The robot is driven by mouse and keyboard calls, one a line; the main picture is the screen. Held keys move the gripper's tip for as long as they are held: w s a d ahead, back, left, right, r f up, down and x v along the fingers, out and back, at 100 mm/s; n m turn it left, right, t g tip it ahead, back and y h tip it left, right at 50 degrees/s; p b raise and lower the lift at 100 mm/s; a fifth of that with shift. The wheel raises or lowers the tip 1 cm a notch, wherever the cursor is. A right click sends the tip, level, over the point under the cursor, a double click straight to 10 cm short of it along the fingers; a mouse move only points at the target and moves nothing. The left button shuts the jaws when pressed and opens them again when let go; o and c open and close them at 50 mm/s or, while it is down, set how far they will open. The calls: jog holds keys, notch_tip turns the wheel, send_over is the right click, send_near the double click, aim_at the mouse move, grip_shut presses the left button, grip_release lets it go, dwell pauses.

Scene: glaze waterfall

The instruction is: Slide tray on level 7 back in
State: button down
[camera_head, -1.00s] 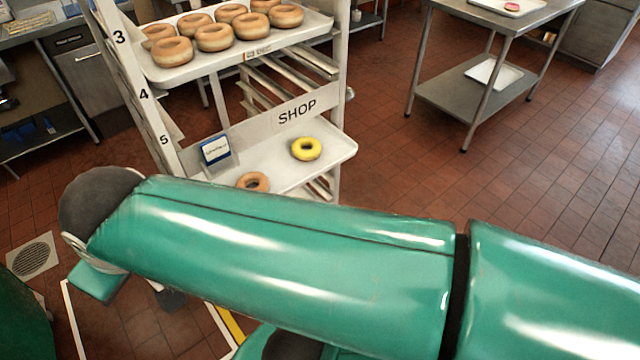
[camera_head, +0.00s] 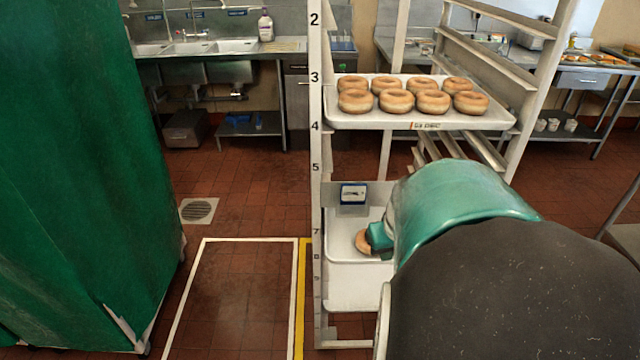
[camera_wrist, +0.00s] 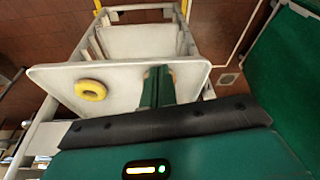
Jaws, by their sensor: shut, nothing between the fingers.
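The level 7 tray (camera_head: 342,240) is white and sits in the rack beside the number 7. My gripper (camera_wrist: 157,85) is shut and empty over the tray, partly covering the brown doughnut. In the head view my gripper (camera_head: 379,238) is just right of that doughnut; I cannot tell whether it touches it or the tray.
A tray of several doughnuts (camera_head: 420,118) sits higher in the rack. Another pale tray (camera_head: 352,288) lies below level 7. A green curtain (camera_head: 85,170) stands on the left. A white and yellow outlined floor area (camera_head: 235,300) is clear left of the rack.

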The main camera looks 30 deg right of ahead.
jog(key=s+d+f+m, duration=0.25)
jog(key=s+d, duration=0.35)
jog(key=d, duration=0.3)
jog(key=w+d+f, duration=0.3)
jog(key=w+f, duration=0.2)
jog(key=f, duration=0.5)
jog(key=shift+w, duration=0.3)
jog(key=shift+d+r+n, duration=0.1)
jog(key=shift+n, duration=0.15)
jog(key=w+d, duration=0.1)
jog(key=w, duration=0.1)
jog(key=w+d, duration=0.2)
jog(key=w, duration=0.1)
jog(key=w+d, duration=0.1)
jog(key=w, duration=0.2)
jog(key=shift+w+d, duration=0.1)
jog(key=shift+d, duration=0.25)
jog(key=shift+a, duration=0.1)
